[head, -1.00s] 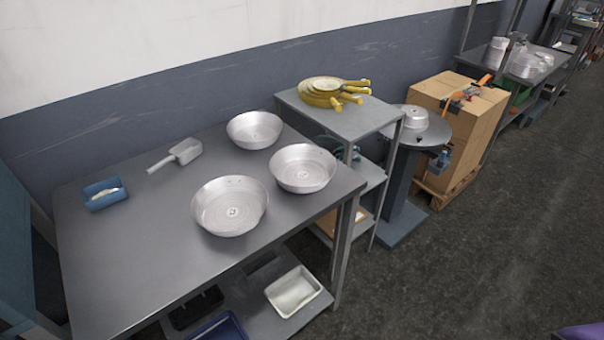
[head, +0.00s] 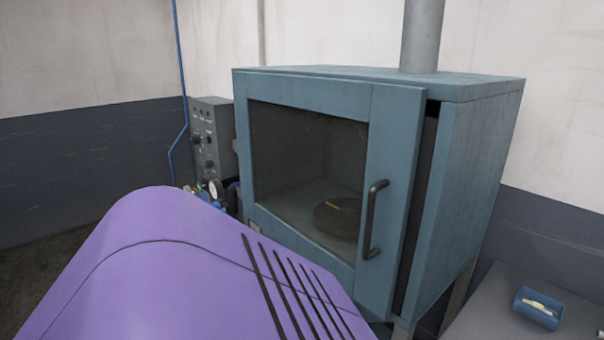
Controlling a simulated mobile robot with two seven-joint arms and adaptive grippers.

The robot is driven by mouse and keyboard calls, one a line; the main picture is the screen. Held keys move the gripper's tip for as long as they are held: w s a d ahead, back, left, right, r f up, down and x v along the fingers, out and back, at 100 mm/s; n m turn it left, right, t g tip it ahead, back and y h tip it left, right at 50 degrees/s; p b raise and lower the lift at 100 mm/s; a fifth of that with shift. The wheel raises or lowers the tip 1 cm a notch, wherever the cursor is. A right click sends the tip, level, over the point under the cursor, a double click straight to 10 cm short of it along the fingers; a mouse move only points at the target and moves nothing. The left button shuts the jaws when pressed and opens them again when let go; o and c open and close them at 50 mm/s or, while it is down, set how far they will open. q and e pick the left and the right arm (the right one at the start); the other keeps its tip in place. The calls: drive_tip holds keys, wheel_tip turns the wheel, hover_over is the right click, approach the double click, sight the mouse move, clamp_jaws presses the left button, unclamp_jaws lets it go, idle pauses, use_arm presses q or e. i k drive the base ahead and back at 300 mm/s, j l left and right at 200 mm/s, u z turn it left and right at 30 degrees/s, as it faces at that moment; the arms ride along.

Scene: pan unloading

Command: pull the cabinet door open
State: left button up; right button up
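The blue-grey metal cabinet (head: 470,170) stands in the middle of the head view, with a flue pipe rising from its top. Its door (head: 392,150) has a large dark window. A dark upright bar handle (head: 372,220) is on the door's right side. A dark gap runs along the door's right edge, so the door appears slightly ajar. A dark round pan-like thing (head: 338,216) shows through the window. The cabinet's lower left part is hidden. Neither gripper is in view, and nothing is seen touching the handle.
A grey control box (head: 212,135) with knobs is left of the cabinet, with a pressure gauge (head: 215,188) below it. A grey table (head: 490,312) holding a blue scoop-like container (head: 538,307) is at lower right. Walls stand behind.

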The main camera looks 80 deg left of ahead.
sight(394, 113)
drive_tip(key=u, duration=2.6)
drive_tip(key=l, duration=0.1)
